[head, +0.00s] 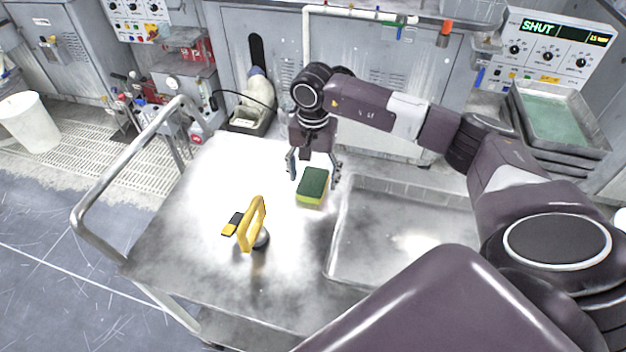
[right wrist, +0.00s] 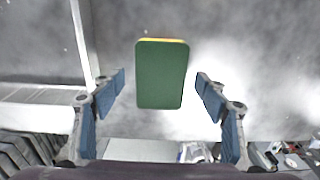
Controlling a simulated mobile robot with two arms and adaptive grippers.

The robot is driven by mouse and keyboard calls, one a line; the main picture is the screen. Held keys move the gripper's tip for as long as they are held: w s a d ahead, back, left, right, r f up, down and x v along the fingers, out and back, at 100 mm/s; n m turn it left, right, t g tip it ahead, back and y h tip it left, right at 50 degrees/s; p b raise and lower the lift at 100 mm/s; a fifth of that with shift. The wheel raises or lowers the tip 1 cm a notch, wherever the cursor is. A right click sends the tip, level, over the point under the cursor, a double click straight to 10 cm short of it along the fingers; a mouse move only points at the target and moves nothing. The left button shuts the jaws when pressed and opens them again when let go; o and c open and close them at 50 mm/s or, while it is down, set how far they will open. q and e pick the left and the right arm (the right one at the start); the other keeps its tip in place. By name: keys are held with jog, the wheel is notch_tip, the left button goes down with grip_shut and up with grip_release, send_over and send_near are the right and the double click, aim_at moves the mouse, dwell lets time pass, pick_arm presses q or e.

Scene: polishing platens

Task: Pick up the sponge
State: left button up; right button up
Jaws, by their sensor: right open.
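The sponge (head: 312,187) has a dark green top and a yellow body. It rests on the metal cart top, left of the sink basin. My right gripper (head: 313,176) is open and points down just behind the sponge in the head view. In the right wrist view the sponge (right wrist: 161,74) shows its green face between and beyond the open fingers (right wrist: 160,88), with a gap on both sides. I cannot tell the exact height of the fingers above the cart. My left gripper is in neither view.
A yellow-handled tool (head: 252,224) stands on the cart left of the sponge, with a small yellow and black item (head: 232,224) beside it. The sink basin (head: 335,235) lies right of the sponge. A rail (head: 92,187) bounds the cart's left end. The cart's front left is clear.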

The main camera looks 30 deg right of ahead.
aim_at(313, 181)
jog(key=shift+f, duration=0.75)
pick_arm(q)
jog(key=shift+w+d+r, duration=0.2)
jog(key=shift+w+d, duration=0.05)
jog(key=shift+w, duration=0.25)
pick_arm(e)
jog(key=c, duration=0.8)
jog(key=shift+r, duration=0.15)
